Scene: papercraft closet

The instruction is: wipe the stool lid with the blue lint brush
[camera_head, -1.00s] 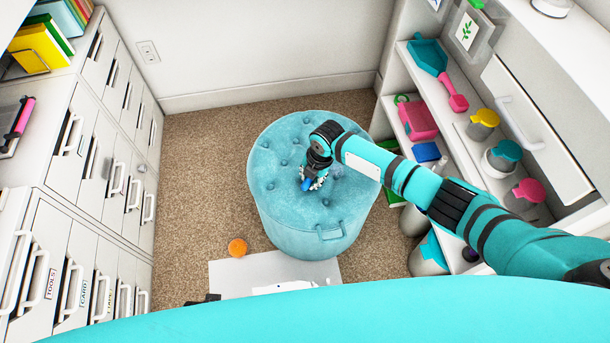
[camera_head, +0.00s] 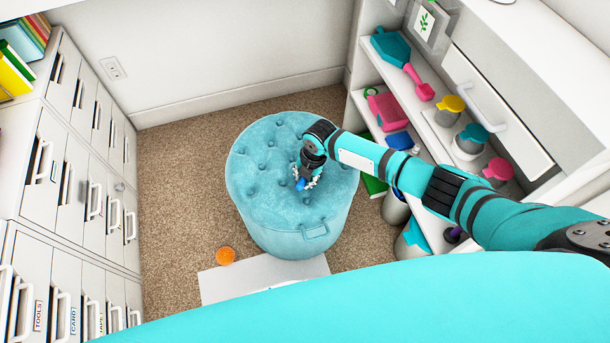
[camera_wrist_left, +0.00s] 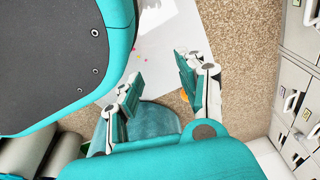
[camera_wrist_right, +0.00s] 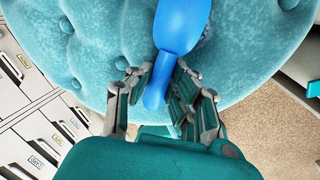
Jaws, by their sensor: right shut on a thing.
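The stool is round and covered in teal tufted velvet; its lid (camera_head: 270,160) is the buttoned top, and it also fills the right wrist view (camera_wrist_right: 105,40). My right gripper (camera_head: 304,182) is over the lid, right of its middle. In the right wrist view, my right gripper (camera_wrist_right: 160,92) is shut on the handle of the blue lint brush (camera_wrist_right: 182,28). The brush's wider head points away over the lid; whether it touches the fabric I cannot tell. A greyish patch shows beside the head. My left gripper (camera_wrist_left: 157,82) is open and empty, seen only in its own wrist view.
White drawer cabinets (camera_head: 70,200) stand on the left. A shelf unit (camera_head: 440,155) with several cups, a pink box (camera_head: 388,110) and a teal dustpan (camera_head: 391,46) is at right. An orange round thing (camera_head: 225,256) and white sheet (camera_head: 262,277) lie in front of the stool.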

